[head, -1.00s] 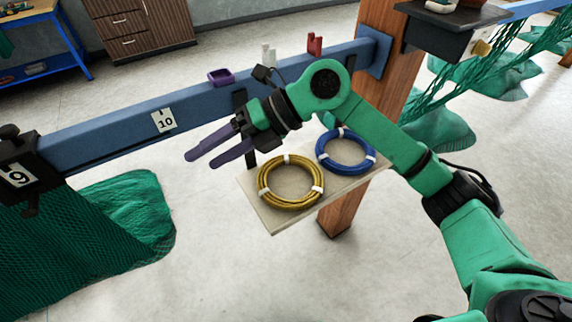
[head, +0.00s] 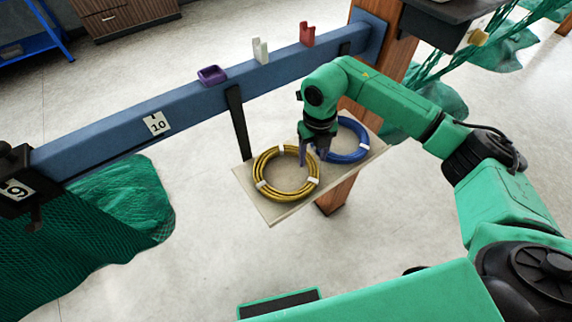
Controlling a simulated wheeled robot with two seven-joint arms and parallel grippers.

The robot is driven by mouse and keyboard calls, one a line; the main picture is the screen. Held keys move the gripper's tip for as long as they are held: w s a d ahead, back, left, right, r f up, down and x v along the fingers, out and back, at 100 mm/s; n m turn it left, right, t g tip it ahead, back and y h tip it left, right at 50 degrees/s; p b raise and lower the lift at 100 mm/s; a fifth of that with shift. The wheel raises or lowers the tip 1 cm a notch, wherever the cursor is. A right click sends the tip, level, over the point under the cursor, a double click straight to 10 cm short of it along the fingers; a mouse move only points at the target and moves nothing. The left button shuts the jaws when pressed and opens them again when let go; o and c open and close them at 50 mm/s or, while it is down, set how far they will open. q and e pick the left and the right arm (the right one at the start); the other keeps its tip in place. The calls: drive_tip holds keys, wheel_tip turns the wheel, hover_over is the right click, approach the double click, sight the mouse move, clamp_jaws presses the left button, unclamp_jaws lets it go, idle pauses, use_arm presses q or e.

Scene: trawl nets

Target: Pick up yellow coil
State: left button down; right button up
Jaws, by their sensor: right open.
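The yellow coil (head: 268,188) lies flat on a pale shelf (head: 277,212) below the blue beam, with white ties around it. My right gripper (head: 313,158) points down over the shelf, at the coil's right edge near the gap to the blue coil. Its purple fingers are open, with one in front of the yellow coil's upper right rim. I cannot tell whether it touches the coil. My left gripper is not in view.
A blue coil (head: 350,157) lies right beside the yellow one, partly behind my right gripper. The blue beam (head: 200,100) carries a purple holder (head: 212,75), a white clip (head: 260,51) and a red clip (head: 307,34). Green net (head: 120,200) hangs at left.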

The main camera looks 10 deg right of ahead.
drive_tip(key=shift+f, duration=0.85)
clamp_jaws()
drive_tip(key=shift+w, duration=0.1)
idle(0.6)
